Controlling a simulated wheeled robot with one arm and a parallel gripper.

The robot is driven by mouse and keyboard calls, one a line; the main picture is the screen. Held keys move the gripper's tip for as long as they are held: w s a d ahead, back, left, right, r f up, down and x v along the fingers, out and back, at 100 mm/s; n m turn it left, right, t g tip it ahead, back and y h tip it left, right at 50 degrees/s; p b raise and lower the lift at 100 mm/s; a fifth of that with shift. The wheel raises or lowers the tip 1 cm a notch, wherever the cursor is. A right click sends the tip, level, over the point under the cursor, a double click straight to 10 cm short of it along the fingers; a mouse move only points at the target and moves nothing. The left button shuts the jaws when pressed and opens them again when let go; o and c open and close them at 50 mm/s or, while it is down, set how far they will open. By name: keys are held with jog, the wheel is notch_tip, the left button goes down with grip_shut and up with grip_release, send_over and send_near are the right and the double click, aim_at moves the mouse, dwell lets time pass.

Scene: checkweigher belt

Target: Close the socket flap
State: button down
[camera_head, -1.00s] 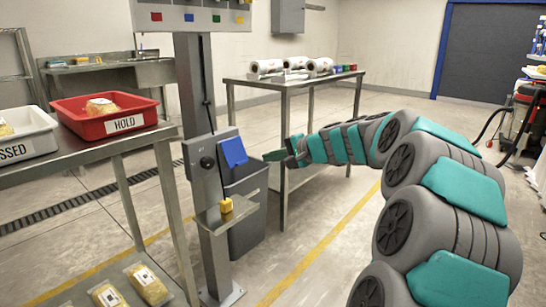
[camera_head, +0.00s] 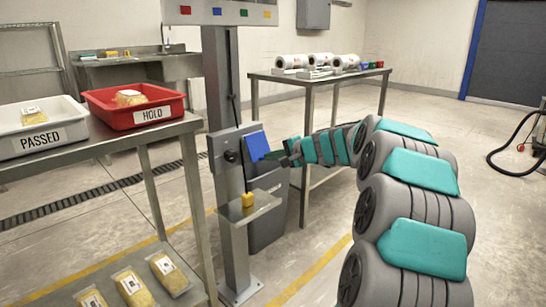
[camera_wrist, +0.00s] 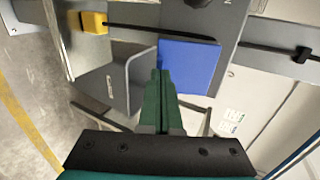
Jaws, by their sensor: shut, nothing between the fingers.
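The blue socket flap (camera_head: 257,145) is on the grey box of the metal post and stands out at an angle from its face. In the wrist view the flap (camera_wrist: 188,66) is a flat blue panel just right of my fingertips. My gripper (camera_head: 273,156), with dark green fingers, is at the flap's right edge in the head view. In the wrist view my gripper (camera_wrist: 160,76) is shut and empty, its fingertips close beside the flap's left edge. I cannot tell whether they touch it. The socket behind the flap is not visible.
A yellow block (camera_head: 248,199) sits on a small shelf below the box. A grey bin (camera_head: 268,215) hangs behind the post. A steel table (camera_head: 310,80) with rolls stands behind my arm. A bench with a red HOLD tray (camera_head: 95,105) and white PASSED tray (camera_head: 75,133) is left.

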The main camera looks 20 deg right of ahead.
jog(key=shift+f, duration=0.1)
jog(key=shift+t, duration=0.6)
jog(key=shift+w+a+f+b, duration=0.25)
jog(key=shift+w+f+b, duration=0.5)
jog(key=shift+b, duration=0.55)
jog(key=shift+w+a+f+b, duration=0.25)
jog(key=shift+w+f+b, duration=0.45)
jog(key=shift+b, duration=0.55)
